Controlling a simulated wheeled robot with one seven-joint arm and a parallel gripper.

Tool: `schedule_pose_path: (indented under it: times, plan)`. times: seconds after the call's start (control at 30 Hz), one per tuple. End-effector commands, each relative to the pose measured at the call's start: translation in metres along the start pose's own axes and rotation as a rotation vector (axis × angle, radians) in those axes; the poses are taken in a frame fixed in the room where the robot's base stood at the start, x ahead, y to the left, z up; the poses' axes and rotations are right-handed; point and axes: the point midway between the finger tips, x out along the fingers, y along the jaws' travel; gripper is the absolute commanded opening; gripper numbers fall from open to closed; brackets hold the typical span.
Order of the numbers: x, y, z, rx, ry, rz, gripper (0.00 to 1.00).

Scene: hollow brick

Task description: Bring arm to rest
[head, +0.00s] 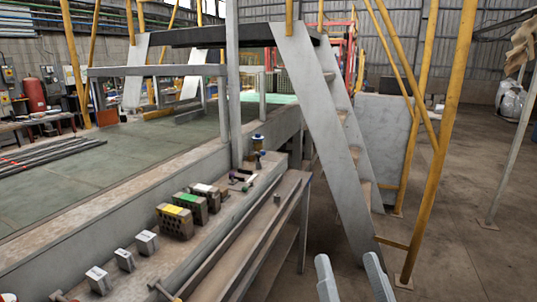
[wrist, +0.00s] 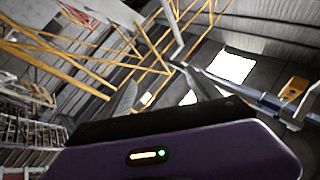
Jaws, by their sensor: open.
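My gripper (head: 347,258) shows at the bottom of the head view, right of centre. Its two pale fingers point up and stand apart, with nothing between them. In the wrist view, the gripper's purple housing fills the lower part, and its fingers (wrist: 165,92) are spread beyond a dark bar. Three hollow bricks stand in a row on a concrete ledge to the left of my gripper, well apart from it: one with a yellow top (head: 175,222), one with a green top (head: 191,208) and one with a white top (head: 206,196).
Three small whitish blocks (head: 124,260) stand along the nearer ledge (head: 140,275). A blue-topped item (head: 258,143) and small dark objects stand farther along it. A steep grey stair (head: 318,120) and yellow posts (head: 440,140) rise ahead. Open floor (head: 480,240) lies to the right.

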Motion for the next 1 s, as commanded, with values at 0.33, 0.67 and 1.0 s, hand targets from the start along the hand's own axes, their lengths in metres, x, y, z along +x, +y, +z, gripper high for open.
schedule_pose_path:
  times: [0.33,0.67,1.0]
  plan:
    - [-0.136,0.034,0.022,-0.148,-0.173,0.126,0.71]
    - [-0.256,0.044,0.022,-0.259,-0.410,0.191,0.71]
    - [-0.364,0.044,0.021,-0.286,-0.696,0.241,0.71]
